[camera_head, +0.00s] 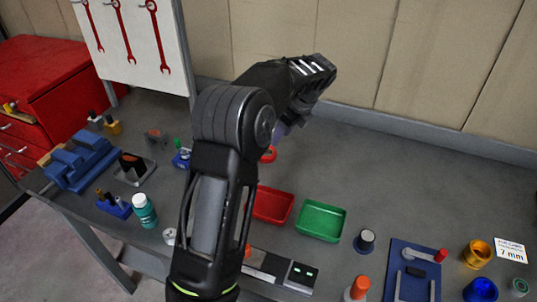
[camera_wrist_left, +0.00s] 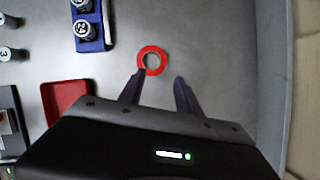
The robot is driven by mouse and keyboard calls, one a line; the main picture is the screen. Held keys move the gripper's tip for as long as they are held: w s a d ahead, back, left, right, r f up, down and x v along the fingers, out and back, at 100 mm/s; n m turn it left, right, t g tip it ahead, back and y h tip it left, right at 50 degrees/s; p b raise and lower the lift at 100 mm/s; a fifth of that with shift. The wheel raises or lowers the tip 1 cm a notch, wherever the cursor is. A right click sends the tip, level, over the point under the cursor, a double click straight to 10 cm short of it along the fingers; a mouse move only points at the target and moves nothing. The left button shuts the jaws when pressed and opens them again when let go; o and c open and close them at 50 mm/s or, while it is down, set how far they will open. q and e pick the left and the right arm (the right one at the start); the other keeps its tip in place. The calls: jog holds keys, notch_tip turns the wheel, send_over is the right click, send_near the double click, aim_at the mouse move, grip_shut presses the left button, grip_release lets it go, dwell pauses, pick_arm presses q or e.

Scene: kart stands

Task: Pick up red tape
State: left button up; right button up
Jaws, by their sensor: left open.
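The red tape (camera_wrist_left: 142,60) is a flat ring lying on the grey table in the left wrist view, just beyond my fingertips. In the head view the red tape (camera_head: 269,155) is partly hidden behind my left arm. My left gripper (camera_wrist_left: 157,84) is open and empty, its two dark fingers apart and pointing toward the ring. In the head view my left gripper (camera_head: 281,131) hangs above the tape, mostly hidden by its own wrist. My right gripper is in neither view.
A red tray (camera_head: 273,205) and a green tray (camera_head: 321,221) lie on the near side. A blue holder (camera_wrist_left: 93,28) with numbered pieces stands left of the tape in the wrist view. A wall runs behind the table. The table right of the tape is clear.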

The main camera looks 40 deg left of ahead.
pick_arm(q)
jog(key=shift+x, duration=1.3)
jog(key=shift+a+f+p, duration=0.25)
jog(key=shift+f+p, duration=0.2)
jog(key=p+x, duration=0.1)
jog(key=x, duration=0.3)
jog(key=shift+w+a+f, duration=0.1)
jog(key=shift+w, duration=0.05)
grip_shut()
